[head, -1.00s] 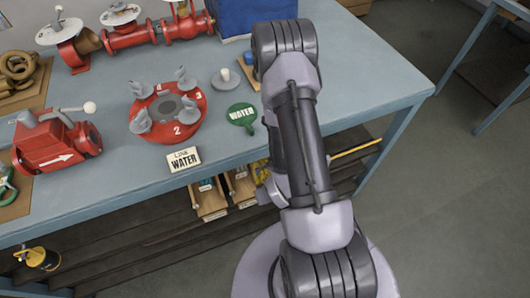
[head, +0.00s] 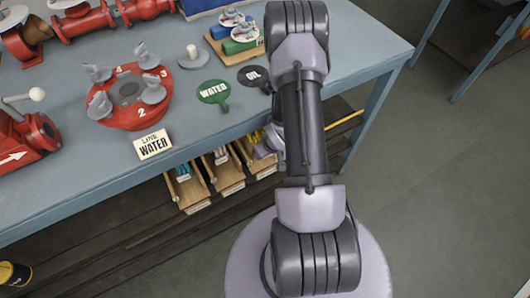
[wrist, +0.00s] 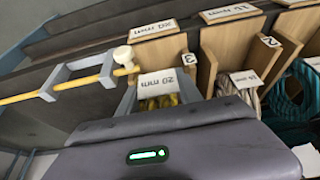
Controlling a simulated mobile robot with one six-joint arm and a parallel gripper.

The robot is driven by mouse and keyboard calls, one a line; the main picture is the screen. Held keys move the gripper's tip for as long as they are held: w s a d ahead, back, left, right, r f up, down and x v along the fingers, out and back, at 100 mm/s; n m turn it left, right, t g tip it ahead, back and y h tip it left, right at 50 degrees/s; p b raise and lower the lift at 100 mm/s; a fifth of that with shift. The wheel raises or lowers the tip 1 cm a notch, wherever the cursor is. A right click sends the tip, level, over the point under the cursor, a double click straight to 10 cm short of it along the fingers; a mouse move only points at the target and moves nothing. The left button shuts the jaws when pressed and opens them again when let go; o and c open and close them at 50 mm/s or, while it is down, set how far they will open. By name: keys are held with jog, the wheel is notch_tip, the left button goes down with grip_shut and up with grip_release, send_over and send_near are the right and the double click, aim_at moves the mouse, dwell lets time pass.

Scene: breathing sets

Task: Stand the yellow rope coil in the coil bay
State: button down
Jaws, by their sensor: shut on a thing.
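Yellow rope (wrist: 160,102) shows just past the body of my gripper in the wrist view, below a "20 mm" tag (wrist: 158,82) at a wooden bay marked 3 (wrist: 177,58). In the head view the yellow rope coil (head: 249,144) is a small patch beside my gripper (head: 267,147) under the bench edge. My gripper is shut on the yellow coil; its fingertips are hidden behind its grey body. Most of the coil is hidden, so I cannot tell whether it stands upright or touches the bay's floor.
A yellow bar (wrist: 75,83) with a white knob lies beside the bays. The blue-grey benchtop (head: 215,120) overhangs them. Open floor (head: 445,215) lies to the right.

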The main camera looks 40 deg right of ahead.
jog(key=shift+f+b, duration=0.55)
jog(key=shift+f, duration=0.1)
jog(key=c, duration=0.8)
grip_release()
jog(key=p+v, duration=0.5)
jog(key=v, duration=0.8)
jog(key=shift+p, duration=0.35)
